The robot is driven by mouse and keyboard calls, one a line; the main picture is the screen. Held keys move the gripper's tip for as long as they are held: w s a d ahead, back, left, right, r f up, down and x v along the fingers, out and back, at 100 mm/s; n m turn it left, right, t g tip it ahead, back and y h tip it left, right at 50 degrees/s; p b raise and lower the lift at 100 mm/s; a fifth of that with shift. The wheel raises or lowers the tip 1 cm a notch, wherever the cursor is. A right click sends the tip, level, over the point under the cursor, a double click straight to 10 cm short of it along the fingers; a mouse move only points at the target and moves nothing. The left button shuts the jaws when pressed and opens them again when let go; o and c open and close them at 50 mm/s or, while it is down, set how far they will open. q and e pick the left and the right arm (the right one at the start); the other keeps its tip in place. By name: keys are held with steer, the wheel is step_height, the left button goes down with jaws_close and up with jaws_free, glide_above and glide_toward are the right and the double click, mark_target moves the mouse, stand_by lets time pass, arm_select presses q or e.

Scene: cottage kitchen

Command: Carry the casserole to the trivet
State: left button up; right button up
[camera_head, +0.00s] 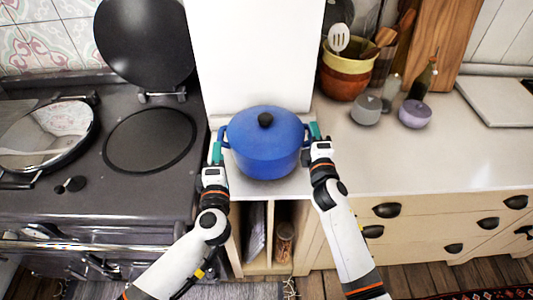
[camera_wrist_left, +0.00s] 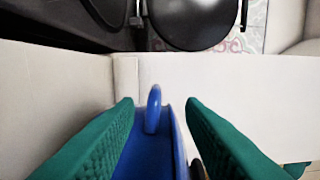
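The blue casserole (camera_head: 265,150), lidded with a black knob, stands upright on the pale worktop between the range and the right-hand counter. My left gripper (camera_head: 217,152) is at its left handle. In the left wrist view, the two green fingers (camera_wrist_left: 158,130) stand apart on either side of the blue handle (camera_wrist_left: 153,110), with gaps showing. My right gripper (camera_head: 316,133) is at the right handle; its finger gap is too small to judge. I cannot make out a trivet in either view.
A white panel (camera_head: 255,50) stands behind the casserole. On the right counter are a utensil pot (camera_head: 346,75), a grey pot (camera_head: 366,110) and a lilac pot (camera_head: 414,114); its front is clear.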

steer(key=shift+s, duration=0.15)
arm_select(q)
steer(key=s, duration=0.3)
steer(key=shift+s+d, duration=0.15)
steer(key=shift+s, duration=0.15)
arm_select(e)
steer(key=s+d, duration=0.1)
steer(key=s, duration=1)
steer(key=shift+s, duration=0.3)
steer(key=shift+d, duration=0.1)
